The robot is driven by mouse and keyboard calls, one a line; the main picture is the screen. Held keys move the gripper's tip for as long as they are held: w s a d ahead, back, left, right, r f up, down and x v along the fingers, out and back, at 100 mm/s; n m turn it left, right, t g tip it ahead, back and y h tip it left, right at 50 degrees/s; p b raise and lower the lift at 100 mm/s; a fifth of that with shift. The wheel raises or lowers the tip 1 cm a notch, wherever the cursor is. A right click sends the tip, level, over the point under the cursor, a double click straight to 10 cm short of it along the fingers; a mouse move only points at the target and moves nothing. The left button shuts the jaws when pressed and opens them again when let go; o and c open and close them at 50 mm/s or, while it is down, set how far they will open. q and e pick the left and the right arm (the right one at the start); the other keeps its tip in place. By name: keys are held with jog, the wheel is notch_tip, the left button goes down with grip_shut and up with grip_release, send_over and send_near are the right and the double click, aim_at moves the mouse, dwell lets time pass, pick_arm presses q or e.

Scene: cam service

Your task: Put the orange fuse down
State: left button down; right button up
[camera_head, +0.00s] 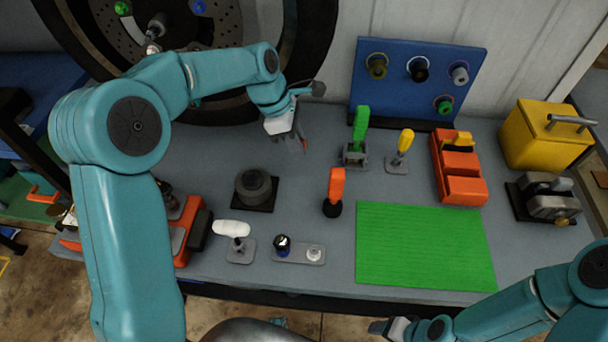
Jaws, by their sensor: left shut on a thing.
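My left gripper (297,134) is over the back middle of the grey workbench (320,245), left of the green-handled lever. It is shut on the orange fuse (304,146), of which only a small orange tip shows below the fingers. The rest of the fuse is hidden by the gripper. I cannot tell whether the fuse touches the bench. My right gripper (388,328) is low at the front, beyond the bench's front edge; its fingers are too small to read.
A green-handled lever (361,125), a yellow-handled lever (404,142) and an orange-handled one (336,187) stand nearby. A blue peg board (400,100) is behind. A green mat (425,245) lies bare at front right. A dark round part (254,185) sits front left of the gripper.

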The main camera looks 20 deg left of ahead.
pick_arm(q)
notch_tip(320, 180, down, 6)
jog(key=shift+s+a+f, duration=0.1)
jog(key=shift+s+f, duration=0.05)
jog(key=shift+f, duration=0.65)
notch_tip(320, 180, down, 4)
jog(key=shift+r+b, duration=0.25)
jog(key=shift+b, duration=0.1)
jog(key=shift+w+f, duration=0.2)
jog(key=shift+f, duration=0.15)
jog(key=shift+s, duration=0.15)
jog(key=shift+f, duration=0.1)
jog(key=c, duration=1)
grip_release()
